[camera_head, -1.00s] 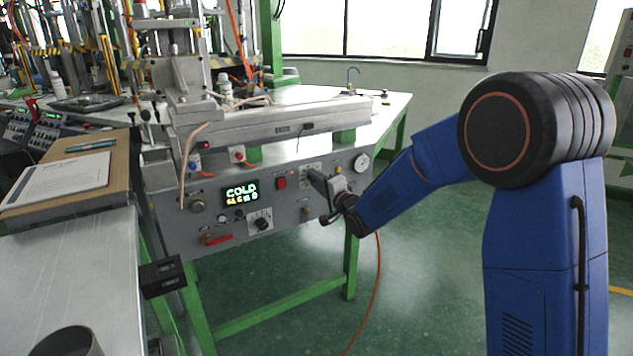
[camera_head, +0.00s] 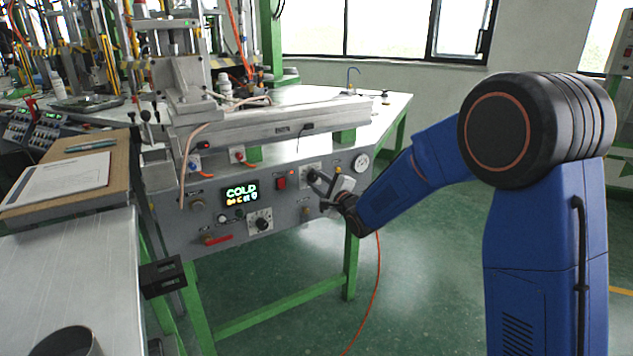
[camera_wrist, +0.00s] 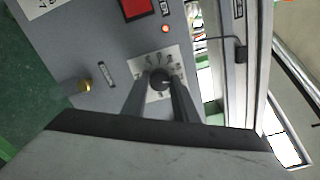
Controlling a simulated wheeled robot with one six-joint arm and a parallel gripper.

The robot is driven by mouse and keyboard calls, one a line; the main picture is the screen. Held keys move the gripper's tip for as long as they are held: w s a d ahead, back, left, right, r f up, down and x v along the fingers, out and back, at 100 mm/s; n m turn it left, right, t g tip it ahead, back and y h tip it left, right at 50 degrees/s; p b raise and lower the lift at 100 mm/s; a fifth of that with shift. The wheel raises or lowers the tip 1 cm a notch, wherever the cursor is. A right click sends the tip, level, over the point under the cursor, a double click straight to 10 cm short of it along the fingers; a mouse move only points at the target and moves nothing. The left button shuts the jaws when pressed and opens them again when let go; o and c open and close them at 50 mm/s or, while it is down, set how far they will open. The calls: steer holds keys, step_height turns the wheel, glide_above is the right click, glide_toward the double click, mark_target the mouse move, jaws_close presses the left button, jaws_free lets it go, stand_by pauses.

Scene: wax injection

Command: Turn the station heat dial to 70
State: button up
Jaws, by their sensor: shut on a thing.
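The station heat dial (camera_wrist: 160,77) is a round black knob on a pale scale plate with printed marks, in the middle of the wrist view. My gripper (camera_wrist: 159,88) is shut on this knob, with one finger on each side. In the head view my gripper (camera_head: 316,179) is at the upper right of the grey station panel (camera_head: 285,215), where the fingers partly cover the dial. The numbers on the scale are too small to read. A lit display (camera_head: 241,193) on the panel reads "COLD" in green, with small coloured symbols below.
A second black dial (camera_head: 261,222) sits lower left of my gripper. A red switch (camera_head: 281,183) is just left of my gripper, and a round gauge (camera_head: 361,163) is to its right. A brass knob (camera_wrist: 85,86) juts out in the wrist view. The floor in front is clear.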

steer(key=shift+f, duration=0.1)
stand_by(0.3)
steer(key=o, duration=1.1)
steer(key=shift+c, duration=0.2)
steer(key=v, duration=1.7)
steer(key=shift+s, duration=0.2)
steer(key=shift+d, duration=0.1)
steer(key=shift+d, duration=0.1)
